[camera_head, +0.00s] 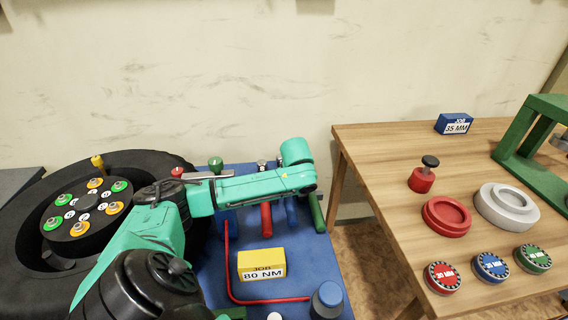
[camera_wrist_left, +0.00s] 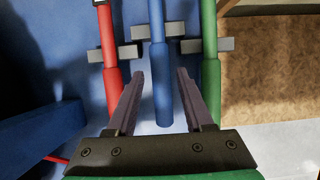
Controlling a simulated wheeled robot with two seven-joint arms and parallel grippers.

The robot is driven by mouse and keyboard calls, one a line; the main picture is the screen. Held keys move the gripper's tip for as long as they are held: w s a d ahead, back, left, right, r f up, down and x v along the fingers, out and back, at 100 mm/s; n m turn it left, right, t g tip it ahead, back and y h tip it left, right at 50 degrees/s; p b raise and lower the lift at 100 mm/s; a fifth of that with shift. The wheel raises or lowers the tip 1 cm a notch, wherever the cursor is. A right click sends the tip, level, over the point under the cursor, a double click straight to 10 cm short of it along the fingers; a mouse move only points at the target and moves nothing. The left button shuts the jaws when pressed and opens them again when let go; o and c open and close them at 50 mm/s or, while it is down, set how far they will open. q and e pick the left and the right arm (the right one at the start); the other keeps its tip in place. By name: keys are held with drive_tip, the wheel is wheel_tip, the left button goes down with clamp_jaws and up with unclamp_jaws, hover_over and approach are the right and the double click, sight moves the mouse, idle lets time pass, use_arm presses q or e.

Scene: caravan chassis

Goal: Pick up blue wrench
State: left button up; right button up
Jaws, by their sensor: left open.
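The blue wrench (camera_wrist_left: 160,90) lies on the blue mat between a red wrench (camera_wrist_left: 111,85) and a green wrench (camera_wrist_left: 209,85). Its handle end lies between the fingers of my left gripper (camera_wrist_left: 160,74) in the left wrist view. The gripper is open, with one finger on each side of the handle and a gap on both sides. In the head view part of the blue wrench (camera_head: 292,212) shows below my left arm, which covers its middle. The gripper's fingers are hidden there. My right gripper is not in view.
A yellow 80 NM job block (camera_head: 261,264) and a thin red bent rod (camera_head: 229,270) lie on the blue surface (camera_head: 210,270). A tyre with a hub (camera_head: 88,212) is at left. A wooden table (camera_head: 380,150) with discs and a green frame is at right.

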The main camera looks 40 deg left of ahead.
sight(288, 198)
use_arm(q)
drive_tip(key=x, duration=0.7)
drive_tip(key=shift+a+f, duration=0.1)
drive_tip(key=shift+f, duration=0.15)
drive_tip(key=shift+r, duration=0.1)
clamp_jaws()
idle(0.9)
